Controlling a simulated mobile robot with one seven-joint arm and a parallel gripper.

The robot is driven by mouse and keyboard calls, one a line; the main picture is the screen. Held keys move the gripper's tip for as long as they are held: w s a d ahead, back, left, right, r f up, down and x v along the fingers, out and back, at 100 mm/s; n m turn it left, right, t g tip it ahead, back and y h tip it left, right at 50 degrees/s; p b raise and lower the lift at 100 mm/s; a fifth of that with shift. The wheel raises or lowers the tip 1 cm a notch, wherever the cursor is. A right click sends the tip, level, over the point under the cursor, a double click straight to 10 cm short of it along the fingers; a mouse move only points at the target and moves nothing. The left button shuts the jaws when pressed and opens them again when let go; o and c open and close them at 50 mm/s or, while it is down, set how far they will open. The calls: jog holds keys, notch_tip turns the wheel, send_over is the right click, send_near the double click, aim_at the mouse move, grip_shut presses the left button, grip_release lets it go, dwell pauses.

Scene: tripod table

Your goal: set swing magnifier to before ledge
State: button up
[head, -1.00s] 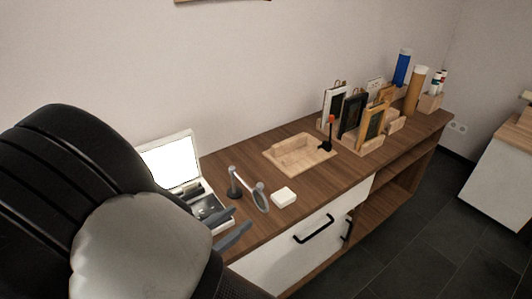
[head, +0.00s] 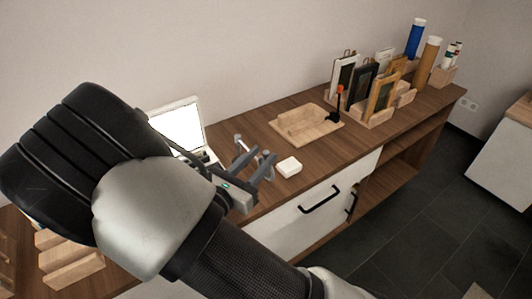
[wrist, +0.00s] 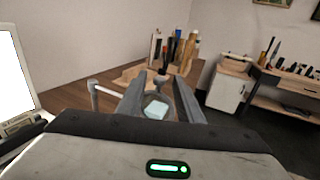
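The swing magnifier has a grey post and arm (head: 238,143) on the brown counter, beside the laptop. In the wrist view its pale arm (wrist: 95,94) shows left of my fingers, and its round lens (wrist: 156,106) appears between them. My gripper (head: 263,166) is over the magnifier in the head view and hides much of it. The fingers (wrist: 160,92) stand apart around the lens; contact cannot be told. A white block (head: 289,166) sits just right of the gripper, and a pale block shows through the lens. A light wooden tray with a raised ledge (head: 303,119) lies farther back.
An open laptop (head: 180,128) stands at the left. An orange-tipped black stand (head: 338,100) and wooden racks with framed cards (head: 361,87) stand beyond the tray. Tall blue and tan tubes (head: 416,38) are at the far end.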

aim_at(264, 154)
jog(key=shift+x, duration=1.55)
jog(key=shift+c, duration=0.2)
grip_shut()
